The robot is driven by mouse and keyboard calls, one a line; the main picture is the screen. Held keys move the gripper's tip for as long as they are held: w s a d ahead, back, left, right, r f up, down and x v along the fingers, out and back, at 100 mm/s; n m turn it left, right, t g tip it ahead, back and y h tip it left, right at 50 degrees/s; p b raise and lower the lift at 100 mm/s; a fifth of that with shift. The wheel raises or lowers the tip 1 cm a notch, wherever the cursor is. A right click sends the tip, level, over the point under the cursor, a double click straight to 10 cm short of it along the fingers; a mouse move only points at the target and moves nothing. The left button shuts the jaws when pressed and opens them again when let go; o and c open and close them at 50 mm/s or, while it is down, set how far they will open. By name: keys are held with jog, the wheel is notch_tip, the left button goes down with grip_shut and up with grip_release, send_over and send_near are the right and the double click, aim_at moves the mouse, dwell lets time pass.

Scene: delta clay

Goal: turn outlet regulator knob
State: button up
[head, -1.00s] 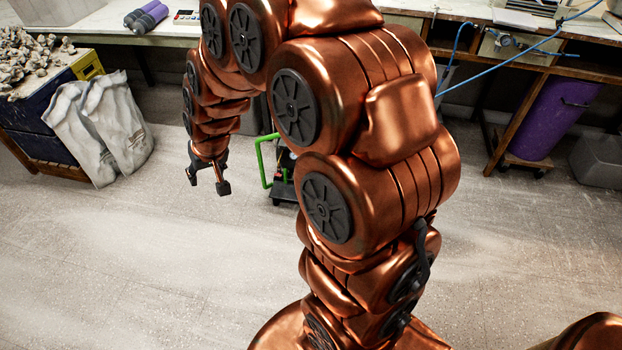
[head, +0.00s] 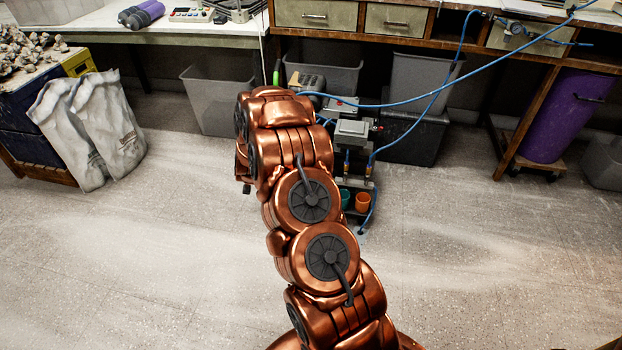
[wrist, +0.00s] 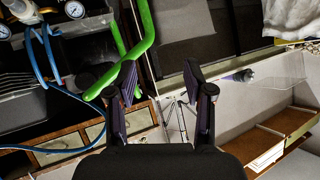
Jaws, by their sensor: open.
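My gripper (wrist: 158,82) is open and empty in the wrist view, its two dark fingers apart. A green tube handle (wrist: 146,22) passes beside and apparently behind the left finger; I cannot tell whether they touch. Two white-faced pressure gauges (wrist: 75,9) sit at the upper left, with a dark knob-like part (wrist: 22,9) between them at the frame's edge; I cannot tell if it is the outlet regulator knob. In the head view, the compressor unit (head: 352,133) stands beyond my arm, partly hidden. My gripper is mostly hidden there behind my arm.
A blue hose (head: 455,75) runs from the unit up to the bench (head: 385,40). Grey bins (head: 212,98) stand under the benches. White sacks (head: 100,125) lean at the left, and a purple drum (head: 560,118) stands at the right. The floor in front is clear.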

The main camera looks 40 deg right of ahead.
jog(key=s+d+f+m+h+b, duration=0.1)
jog(key=s+d+f+h+b, duration=0.35)
jog(key=d+f, duration=0.5)
jog(key=s+d+f+m+h+b, duration=0.2)
jog(key=s+d+f+h+b, duration=0.25)
jog(key=d+f, duration=0.55)
jog(key=b+x, duration=0.2)
jog(key=x, duration=0.4)
jog(key=shift+w+d+f+y, duration=0.2)
jog(key=shift+w+f+y, duration=0.05)
jog(key=shift+y, duration=0.05)
jog(key=shift+c, duration=0.2)
grip_shut()
jog(key=shift+r+n, duration=0.15)
jog(key=shift+n, duration=0.25)
